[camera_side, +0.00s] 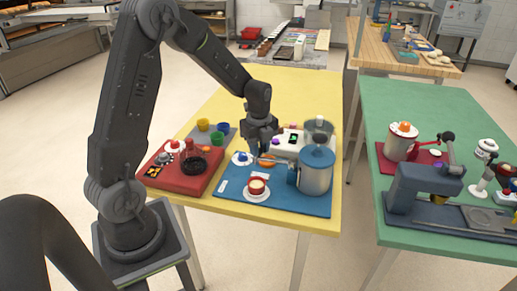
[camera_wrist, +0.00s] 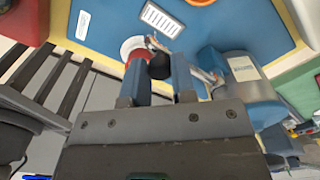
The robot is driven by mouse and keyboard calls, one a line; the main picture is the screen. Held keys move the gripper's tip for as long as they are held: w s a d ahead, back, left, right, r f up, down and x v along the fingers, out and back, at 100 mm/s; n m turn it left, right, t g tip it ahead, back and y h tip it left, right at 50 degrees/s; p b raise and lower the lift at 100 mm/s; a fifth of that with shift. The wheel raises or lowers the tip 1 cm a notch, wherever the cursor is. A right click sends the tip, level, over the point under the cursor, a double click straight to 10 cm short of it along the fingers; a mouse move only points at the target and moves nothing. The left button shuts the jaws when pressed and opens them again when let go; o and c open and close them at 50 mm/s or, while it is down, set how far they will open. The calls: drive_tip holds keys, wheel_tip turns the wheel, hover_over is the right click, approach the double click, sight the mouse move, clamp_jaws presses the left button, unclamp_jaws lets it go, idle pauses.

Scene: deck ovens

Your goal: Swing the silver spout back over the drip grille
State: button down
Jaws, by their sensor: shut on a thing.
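My gripper (camera_side: 262,138) points down over the blue mat, beside the silver and blue urn (camera_side: 316,172). In the wrist view its fingers (camera_wrist: 159,80) are shut on the dark grip of the silver spout (camera_wrist: 156,42). The spout's bare end lies beyond the fingertips, near a red and white round thing (camera_wrist: 133,47). The urn also shows right of the fingers (camera_wrist: 243,68). The fingers hide part of the spout.
A red cup on a white saucer (camera_side: 257,188) stands on the blue mat (camera_side: 228,204). A red machine (camera_side: 183,172) stands to the left, a white unit (camera_side: 290,145) and a pot behind.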

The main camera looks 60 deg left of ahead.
idle(0.3)
drive_tip(key=c, duration=0.9)
unclamp_jaws()
drive_tip(key=shift+c, duration=0.2)
wheel_tip(320, 180, up, 14)
drive_tip(key=s+d+r+n+t, duration=0.2)
drive_tip(key=s+d+n, duration=0.6)
drive_tip(key=n, duration=0.1)
drive_tip(key=s+d+r+n+t, duration=0.1)
drive_tip(key=s+d+n+t, duration=0.2)
drive_tip(key=s+d+n, duration=0.5)
drive_tip(key=shift+s+r+n+t, duration=0.35)
drive_tip(key=shift+s+n, duration=0.15)
drive_tip(key=shift+s, duration=0.25)
